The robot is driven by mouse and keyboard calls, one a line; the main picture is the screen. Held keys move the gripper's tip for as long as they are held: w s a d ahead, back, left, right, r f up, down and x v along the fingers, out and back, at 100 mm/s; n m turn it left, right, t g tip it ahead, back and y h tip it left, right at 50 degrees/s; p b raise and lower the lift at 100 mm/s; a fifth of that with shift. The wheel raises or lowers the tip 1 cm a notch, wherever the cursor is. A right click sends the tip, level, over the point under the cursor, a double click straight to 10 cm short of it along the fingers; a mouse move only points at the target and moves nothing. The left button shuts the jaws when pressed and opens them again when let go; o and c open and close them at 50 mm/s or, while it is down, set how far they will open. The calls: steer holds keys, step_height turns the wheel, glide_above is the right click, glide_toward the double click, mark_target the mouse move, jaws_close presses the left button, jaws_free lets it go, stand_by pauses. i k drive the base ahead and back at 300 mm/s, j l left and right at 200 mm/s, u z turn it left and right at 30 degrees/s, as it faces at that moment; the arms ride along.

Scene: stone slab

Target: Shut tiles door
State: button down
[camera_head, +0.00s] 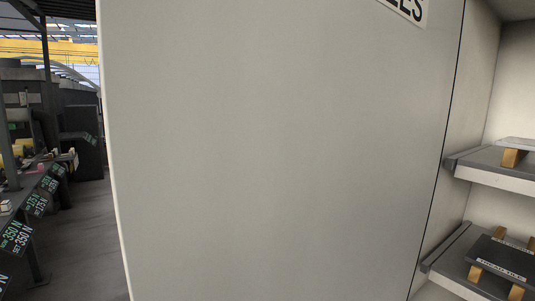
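The tiles door (270,150) is a plain pale grey panel that fills most of the head camera view. Part of a label (405,10) with dark letters ending in "LES" shows at its top right. The door's left edge is free and its right edge meets the cabinet's inner side wall (470,110). The door stands open, as the shelves on the right are exposed. No handle shows on the visible part. My gripper is not in the picture, so its place relative to the door cannot be seen.
An upper shelf (495,178) and a lower shelf (450,280) hold dark slabs on small wooden blocks. At the left, beyond the door's edge, is a hall with a grey floor (90,240) and a long bench with green-lettered tags (38,205). Bare floor lies beside the bench.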

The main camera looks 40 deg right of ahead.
mark_target(257, 149)
steer(key=i+u, duration=0.1)
steer(key=i, duration=1.1)
steer(key=i+z, duration=0.35)
steer(key=i+j+z, duration=0.1)
steer(key=z, duration=0.3)
steer(key=i+j+z, duration=0.1)
steer(key=z, duration=0.35)
steer(key=j+z, duration=0.15)
steer(key=z, duration=0.3)
steer(key=j+z, duration=0.2)
steer(key=z, duration=0.25)
steer(key=i+j+z, duration=0.1)
steer(key=z, duration=0.35)
steer(key=k+j+z, duration=0.1)
steer(key=z, duration=0.35)
steer(key=k+j+z, duration=0.1)
steer(key=j+z, duration=0.2)
steer(key=z, duration=0.2)
steer(key=k+j+z, duration=0.1)
steer(key=z, duration=0.35)
steer(key=k, duration=0.05)
